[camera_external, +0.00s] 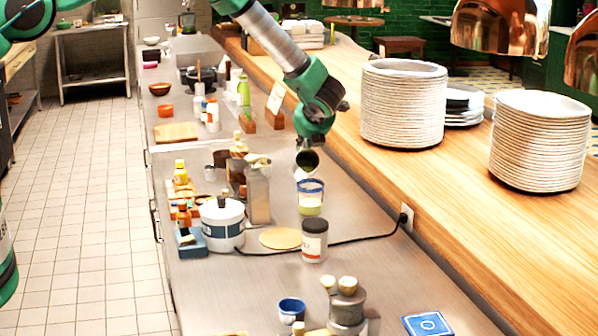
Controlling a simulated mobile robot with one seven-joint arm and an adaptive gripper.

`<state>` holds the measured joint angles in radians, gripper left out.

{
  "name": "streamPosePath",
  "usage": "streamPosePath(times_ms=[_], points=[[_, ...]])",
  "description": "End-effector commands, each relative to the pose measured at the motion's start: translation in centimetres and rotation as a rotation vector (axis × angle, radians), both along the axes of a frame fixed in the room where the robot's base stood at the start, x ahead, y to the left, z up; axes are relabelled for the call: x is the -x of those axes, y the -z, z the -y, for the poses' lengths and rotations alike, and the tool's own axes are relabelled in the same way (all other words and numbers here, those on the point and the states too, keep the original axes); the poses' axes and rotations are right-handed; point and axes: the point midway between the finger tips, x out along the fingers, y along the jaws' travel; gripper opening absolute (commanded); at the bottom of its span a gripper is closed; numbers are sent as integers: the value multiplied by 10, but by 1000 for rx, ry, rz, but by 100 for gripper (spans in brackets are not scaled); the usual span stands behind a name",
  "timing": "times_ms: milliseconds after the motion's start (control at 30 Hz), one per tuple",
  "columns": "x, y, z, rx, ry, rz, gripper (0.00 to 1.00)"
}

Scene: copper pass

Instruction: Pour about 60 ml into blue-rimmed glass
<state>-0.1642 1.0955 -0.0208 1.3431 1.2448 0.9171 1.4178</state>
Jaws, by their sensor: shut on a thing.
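The blue-rimmed glass (311,200) stands upright on the steel counter. Pale yellow-green contents show in its lower part. My gripper (308,146) points down from above and is shut on a small dark round vessel (307,161). The vessel is just above the glass, with its round end facing the camera; it looks tilted. I cannot tell what is inside it or see a stream of liquid. The fingers are small and partly merge with the vessel.
A dark-lidded jar (314,241) and a round board (281,238) are in front. Plate stacks (402,105) stand on the wooden ledge. A black cord (370,238) crosses the counter.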

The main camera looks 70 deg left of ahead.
Motion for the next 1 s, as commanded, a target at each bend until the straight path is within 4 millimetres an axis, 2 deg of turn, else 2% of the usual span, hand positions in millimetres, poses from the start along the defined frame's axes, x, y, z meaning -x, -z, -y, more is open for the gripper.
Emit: streamPosePath(times_ms=[333, 600, 767, 1000], points=[[-1, -2, -1, 7, -1, 1, 0], [-2, -6, -7, 80, -6, -3, 0], [-2, 7, -12, 128, -10, -11, 0], [-3, 10, -13, 150, -9, -13, 0]])
